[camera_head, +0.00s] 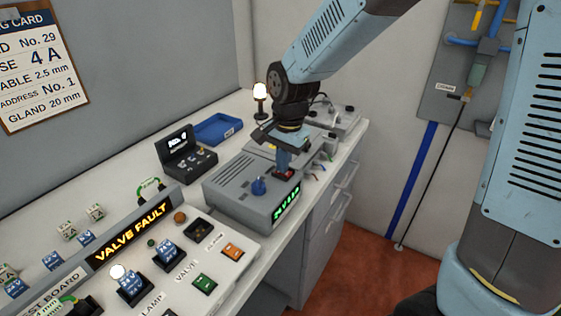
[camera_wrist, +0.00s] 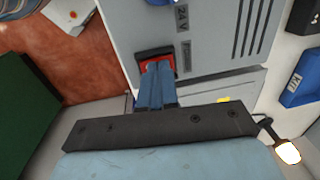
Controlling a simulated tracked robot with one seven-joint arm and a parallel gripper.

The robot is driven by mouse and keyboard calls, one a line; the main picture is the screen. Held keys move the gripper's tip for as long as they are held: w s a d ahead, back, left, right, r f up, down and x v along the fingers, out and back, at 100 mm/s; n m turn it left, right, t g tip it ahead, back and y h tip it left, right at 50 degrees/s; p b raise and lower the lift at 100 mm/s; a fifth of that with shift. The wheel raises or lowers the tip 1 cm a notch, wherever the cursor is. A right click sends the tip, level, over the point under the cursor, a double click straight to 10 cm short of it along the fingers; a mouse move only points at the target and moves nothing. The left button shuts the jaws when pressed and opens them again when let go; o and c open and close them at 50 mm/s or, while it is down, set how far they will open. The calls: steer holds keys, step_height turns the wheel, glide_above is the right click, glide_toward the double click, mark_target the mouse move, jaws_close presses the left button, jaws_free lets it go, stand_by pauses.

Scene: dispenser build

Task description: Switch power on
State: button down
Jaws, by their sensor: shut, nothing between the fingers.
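The grey power supply box (camera_head: 235,188) stands on the bench with a blue knob (camera_head: 259,187) and a lit green display (camera_head: 286,204) on its front edge. A red switch (camera_head: 291,172) sits on its top near the right end. In the wrist view the red switch (camera_wrist: 148,56) shows in a dark frame, partly hidden by my fingers. My gripper (camera_head: 283,168) points down with its blue fingers shut and empty, the tips at the switch. The fingers also show in the wrist view (camera_wrist: 157,68). I cannot tell whether the tips touch or press it.
A test board (camera_head: 215,265) with a lit "VALVE FAULT" sign (camera_head: 131,233) lies in front. A black case (camera_head: 188,153), a blue tray (camera_head: 218,129) and a lit lamp (camera_head: 260,92) stand behind. The bench's right edge drops to the red floor (camera_head: 362,270).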

steer(key=shift+d+r, duration=0.1)
stand_by(0.3)
step_height(320, 180, up, 14)
steer(key=a, duration=0.1)
steer(key=shift+w+a, duration=0.2)
steer(key=shift+w, duration=0.15)
steer(key=s+d+r+n+t, duration=0.1)
steer(key=s+d, duration=0.3)
steer(key=d, duration=0.5)
steer(key=s+d+n+t, duration=0.2)
steer(key=s+d, duration=0.3)
steer(key=d, duration=0.4)
steer(key=s+d+r+n+t+h, duration=0.1)
steer(key=s+d+n+t, duration=0.1)
steer(key=s+d, duration=0.3)
steer(key=d, duration=0.4)
steer(key=shift+d+r+n, duration=0.3)
steer(key=shift+a, duration=0.1)
